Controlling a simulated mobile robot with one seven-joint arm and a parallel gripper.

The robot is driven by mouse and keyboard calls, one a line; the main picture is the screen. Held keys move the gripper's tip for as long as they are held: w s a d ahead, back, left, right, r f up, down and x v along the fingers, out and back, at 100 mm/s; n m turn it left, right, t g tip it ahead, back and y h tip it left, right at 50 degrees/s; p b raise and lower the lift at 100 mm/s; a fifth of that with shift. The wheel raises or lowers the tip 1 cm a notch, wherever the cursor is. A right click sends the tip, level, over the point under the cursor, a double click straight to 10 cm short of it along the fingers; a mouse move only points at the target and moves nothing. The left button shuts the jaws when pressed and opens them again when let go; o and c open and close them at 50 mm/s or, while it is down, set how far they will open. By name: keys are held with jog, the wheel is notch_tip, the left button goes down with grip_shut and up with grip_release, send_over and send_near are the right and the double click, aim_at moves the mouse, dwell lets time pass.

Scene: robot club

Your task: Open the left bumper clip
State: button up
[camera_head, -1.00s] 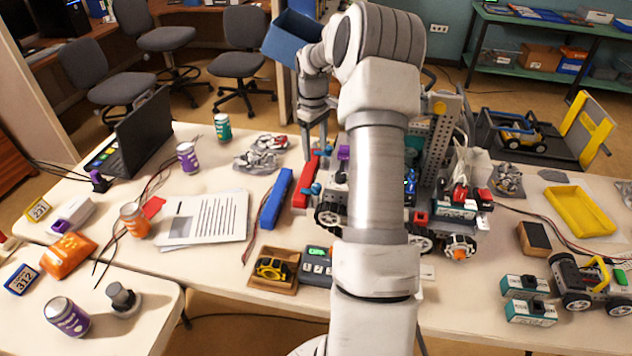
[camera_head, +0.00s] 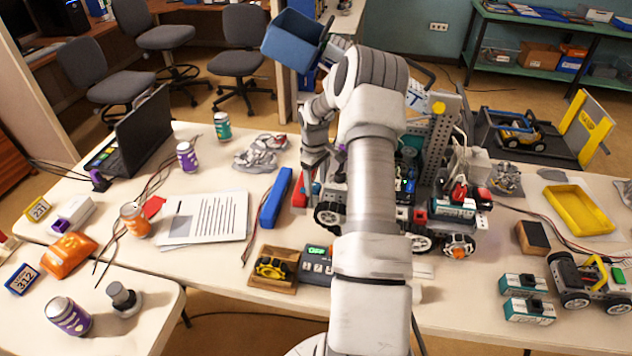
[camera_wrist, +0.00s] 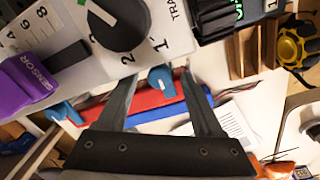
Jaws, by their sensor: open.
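The wheeled club robot (camera_head: 440,180) stands on the table, partly behind my arm. Its red bumper bar (camera_wrist: 135,101) runs across the wrist view, mostly covered by my gripper in the head view. Two small blue clips sit along the bumper: one (camera_wrist: 160,78) between my fingers, the other (camera_wrist: 66,113) farther left near the purple sensor (camera_wrist: 28,82). The first is on the side nearer the head camera. My gripper (camera_wrist: 157,72) is open, with a finger on each side of that clip; contact cannot be told. It points down at the bumper in the head view (camera_head: 314,180).
A loose blue bar (camera_head: 275,198) lies beside the bumper. A black knob (camera_wrist: 118,20) on a numbered panel is close to my fingers. A display box (camera_head: 317,262) and a wooden tray (camera_head: 268,284) are nearer. Papers (camera_head: 205,218) lie to the left.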

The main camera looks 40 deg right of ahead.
jog(key=shift+c, duration=0.3)
grip_shut()
jog(key=shift+n, duration=0.4)
jog(key=n, duration=0.5)
jog(key=shift+n, duration=0.4)
jog(key=n, duration=0.5)
jog(key=shift+n, duration=0.3)
jog(key=shift+r, duration=0.1)
jog(key=shift+o, duration=0.3)
grip_release()
